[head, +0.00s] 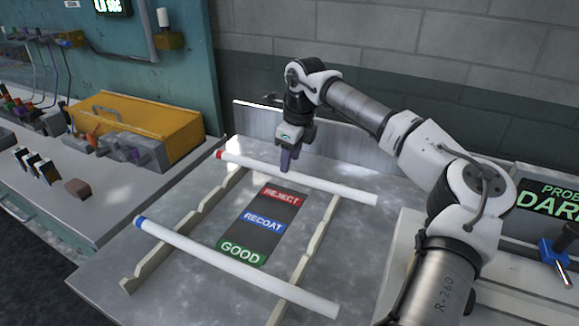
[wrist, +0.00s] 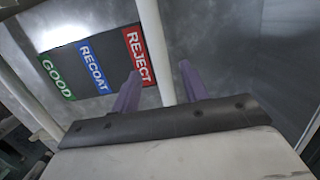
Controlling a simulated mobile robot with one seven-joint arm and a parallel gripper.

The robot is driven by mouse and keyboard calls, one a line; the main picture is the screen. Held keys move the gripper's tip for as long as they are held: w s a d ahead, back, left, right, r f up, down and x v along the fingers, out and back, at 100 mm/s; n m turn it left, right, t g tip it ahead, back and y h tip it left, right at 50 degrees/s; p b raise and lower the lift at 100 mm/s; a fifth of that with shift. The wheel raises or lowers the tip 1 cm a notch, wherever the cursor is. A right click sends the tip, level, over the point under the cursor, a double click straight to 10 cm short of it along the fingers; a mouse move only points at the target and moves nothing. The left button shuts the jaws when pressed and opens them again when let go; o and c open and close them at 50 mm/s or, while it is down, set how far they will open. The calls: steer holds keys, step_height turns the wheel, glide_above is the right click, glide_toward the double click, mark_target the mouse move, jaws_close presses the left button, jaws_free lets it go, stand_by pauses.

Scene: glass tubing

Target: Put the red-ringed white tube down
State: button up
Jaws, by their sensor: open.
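The red-ringed white tube (head: 325,184) lies across the far ends of two notched rails, level with the red REJECT label (head: 283,196). Its red ring is at the left end. My gripper (head: 287,162) is over the tube's middle with its purple fingers pointing down. In the wrist view, the white tube (wrist: 153,50) runs between the open fingers (wrist: 160,88), with a visible gap on each side. The part of the tube nearest my palm is hidden. Whether the tube is fully seated in the rail notches is hard to tell.
A blue-ringed white tube (head: 235,266) lies across the near rail ends by the GOOD label (head: 242,252). The left rail (head: 190,226) and right rail (head: 305,258) flank the label board. A low metal wall (head: 262,128) stands behind; a yellow case (head: 150,125) sits left.

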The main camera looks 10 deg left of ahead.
mark_target(296, 173)
step_height(296, 173, up, 9)
steer(key=d, duration=0.1)
steer(key=shift+s+d+b, duration=0.15)
steer(key=shift+d+b, duration=0.05)
steer(key=shift+b, duration=0.2)
